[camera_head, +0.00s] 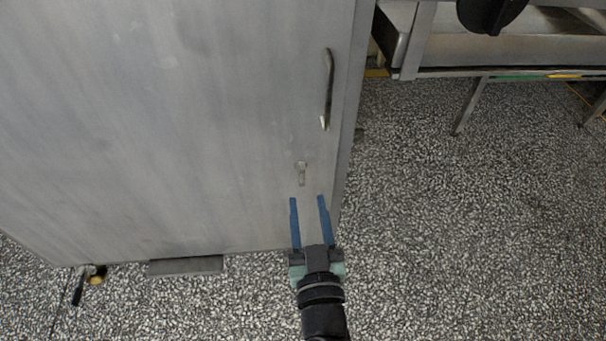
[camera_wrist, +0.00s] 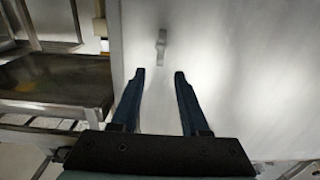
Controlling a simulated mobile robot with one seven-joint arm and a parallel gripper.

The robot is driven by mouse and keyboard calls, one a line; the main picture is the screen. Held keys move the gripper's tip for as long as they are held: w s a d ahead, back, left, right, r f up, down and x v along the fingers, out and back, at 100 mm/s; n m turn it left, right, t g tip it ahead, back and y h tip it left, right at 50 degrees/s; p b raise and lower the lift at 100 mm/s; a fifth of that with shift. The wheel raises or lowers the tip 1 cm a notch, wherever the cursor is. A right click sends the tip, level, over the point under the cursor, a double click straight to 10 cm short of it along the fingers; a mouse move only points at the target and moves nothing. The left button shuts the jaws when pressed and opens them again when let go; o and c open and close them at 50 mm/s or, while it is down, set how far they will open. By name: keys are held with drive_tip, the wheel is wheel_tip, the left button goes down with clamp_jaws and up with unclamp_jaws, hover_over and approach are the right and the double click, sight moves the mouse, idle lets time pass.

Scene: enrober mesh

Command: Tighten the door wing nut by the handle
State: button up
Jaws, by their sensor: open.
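The wing nut (camera_head: 301,173) is a small grey metal piece on the cabinet door (camera_head: 190,130), below the handle (camera_head: 328,90). It also shows in the wrist view (camera_wrist: 161,47), above and between my fingertips. It looks upright, longer than it is wide. My gripper (camera_head: 307,197) is open, with two blue fingers pointing at the door. The fingertips are just below the wing nut in the head view, apart from it, with nothing between them. The handle is a vertical bar near the door's right edge.
A metal frame with legs (camera_head: 465,105) and a black round part (camera_head: 490,12) stands at the upper right. The speckled floor (camera_head: 450,220) is clear at the right. A grey block (camera_head: 186,266) sits at the cabinet's bottom edge. A metal tray-like surface (camera_wrist: 55,85) lies left in the wrist view.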

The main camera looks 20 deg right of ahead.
sight(303, 174)
drive_tip(key=p+x, duration=0.1)
drive_tip(key=x, duration=0.6)
drive_tip(key=shift+w+d, duration=0.1)
drive_tip(key=shift+w, duration=0.15)
clamp_jaws()
